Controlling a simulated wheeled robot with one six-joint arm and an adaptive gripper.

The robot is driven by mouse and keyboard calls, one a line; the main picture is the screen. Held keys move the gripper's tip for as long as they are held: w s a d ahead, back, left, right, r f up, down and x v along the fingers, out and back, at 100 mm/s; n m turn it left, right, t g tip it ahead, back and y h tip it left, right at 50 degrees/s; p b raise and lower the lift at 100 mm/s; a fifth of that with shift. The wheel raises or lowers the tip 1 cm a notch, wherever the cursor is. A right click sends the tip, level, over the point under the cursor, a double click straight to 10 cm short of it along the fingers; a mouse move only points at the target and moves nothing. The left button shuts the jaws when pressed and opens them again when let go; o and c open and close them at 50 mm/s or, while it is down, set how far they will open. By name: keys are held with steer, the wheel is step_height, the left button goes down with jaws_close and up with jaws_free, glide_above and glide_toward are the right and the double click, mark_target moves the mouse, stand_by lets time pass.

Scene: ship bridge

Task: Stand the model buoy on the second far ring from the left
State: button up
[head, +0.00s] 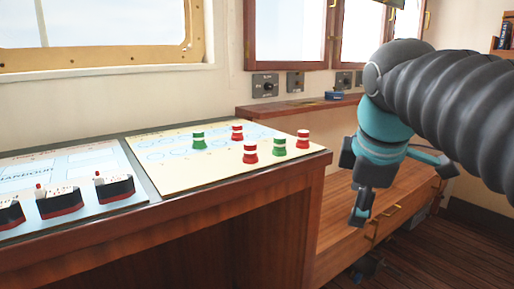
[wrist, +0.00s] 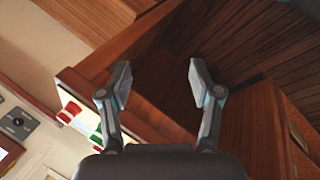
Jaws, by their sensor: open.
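A cream chart board (head: 175,180) lies on the console top, with faint pale blue rings (head: 155,155) on its far left part. Several model buoys stand upright on it: a green one (head: 198,140), a red one (head: 237,132), a nearer red one (head: 250,153), another green one (head: 279,147) and a red one (head: 302,139) near the right edge. Which rings the far buoys stand on is too small to tell. My gripper (head: 372,190) is open and empty, right of the console and apart from the buoys. The wrist view shows its spread fingers (wrist: 158,84).
The console's wooden edge (head: 290,168) runs along the front. A lower wooden bench (head: 350,240) with drawers stands to the right. Windows and the wall are behind.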

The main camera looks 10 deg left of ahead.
steer(key=w+a+r+n+p, duration=0.2)
steer(key=w+a+r+n, duration=0.2)
steer(key=a+r+n, duration=0.7)
steer(key=n, duration=0.9)
glide_toward(250, 144)
steer(key=shift+n, duration=0.3)
steer(key=x, duration=0.5)
steer(key=shift+s+f+p, duration=0.2)
steer(key=shift+s+p, duration=0.05)
steer(key=shift+p, duration=0.1)
steer(key=shift+w+x, duration=0.15)
steer(key=shift+x, duration=1.2)
steer(key=shift+w+x, duration=0.15)
steer(key=shift+x, duration=1.2)
steer(key=shift+r, duration=0.15)
steer(key=c, duration=1)
steer(key=shift+r, duration=0.1)
